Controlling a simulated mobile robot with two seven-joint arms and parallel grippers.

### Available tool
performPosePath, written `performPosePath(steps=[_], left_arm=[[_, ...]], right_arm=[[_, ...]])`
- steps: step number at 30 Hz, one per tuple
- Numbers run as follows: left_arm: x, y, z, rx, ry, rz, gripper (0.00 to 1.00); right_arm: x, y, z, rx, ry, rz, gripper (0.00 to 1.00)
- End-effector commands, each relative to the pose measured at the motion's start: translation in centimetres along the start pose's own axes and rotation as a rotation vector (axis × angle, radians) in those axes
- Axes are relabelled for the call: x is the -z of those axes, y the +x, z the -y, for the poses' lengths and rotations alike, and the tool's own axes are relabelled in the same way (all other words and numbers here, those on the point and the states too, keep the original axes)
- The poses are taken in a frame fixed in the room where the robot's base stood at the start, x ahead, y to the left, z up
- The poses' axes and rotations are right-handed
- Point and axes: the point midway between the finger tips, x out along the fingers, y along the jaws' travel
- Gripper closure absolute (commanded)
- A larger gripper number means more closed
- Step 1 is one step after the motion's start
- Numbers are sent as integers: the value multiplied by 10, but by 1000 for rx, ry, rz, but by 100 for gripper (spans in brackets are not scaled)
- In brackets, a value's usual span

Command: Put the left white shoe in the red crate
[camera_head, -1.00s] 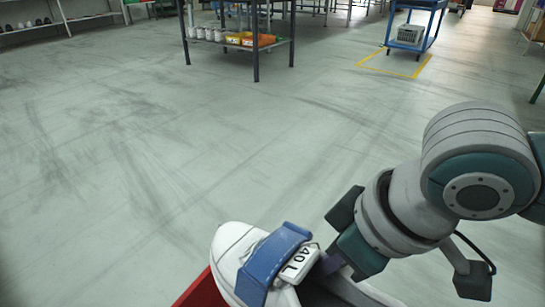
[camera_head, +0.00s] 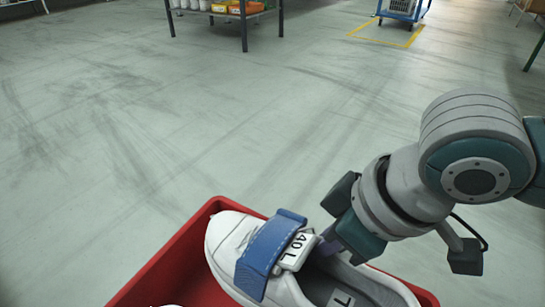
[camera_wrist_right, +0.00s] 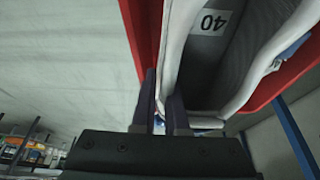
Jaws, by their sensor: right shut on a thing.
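The white shoe (camera_head: 228,243) has a blue strap and a tag reading "40 L". My right gripper (camera_head: 328,243) is shut on the edge of its opening. The shoe is over the red crate (camera_head: 160,262), toe to the left in the head view; I cannot tell whether it touches the crate's bottom. In the right wrist view, the gripper (camera_wrist_right: 160,98) pinches the shoe's white rim (camera_wrist_right: 178,45), with a "40" label inside the shoe and red crate wall (camera_wrist_right: 138,25) on both sides. My left gripper is not in view.
A small white shape shows inside the crate at the bottom edge of the head view, mostly cut off. A dark-legged rack (camera_head: 243,30) and a blue cart (camera_head: 402,10) stand far back. The grey floor beyond the crate is clear.

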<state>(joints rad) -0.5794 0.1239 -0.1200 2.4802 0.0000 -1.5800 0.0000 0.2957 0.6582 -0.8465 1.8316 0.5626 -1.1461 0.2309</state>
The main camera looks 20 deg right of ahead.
Motion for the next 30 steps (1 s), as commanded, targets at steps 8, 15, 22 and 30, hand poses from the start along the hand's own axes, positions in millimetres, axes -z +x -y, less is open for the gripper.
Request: performPosePath(steps=[8,15,22,30], left_arm=[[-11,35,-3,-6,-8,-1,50],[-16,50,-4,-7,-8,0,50],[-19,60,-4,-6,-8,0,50],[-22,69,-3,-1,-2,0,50]], right_arm=[[-10,27,0,0,0,-3,100],[-18,45,0,1,1,-1,100],[-27,68,1,2,2,-2,100],[-36,88,0,1,2,-2,100]])
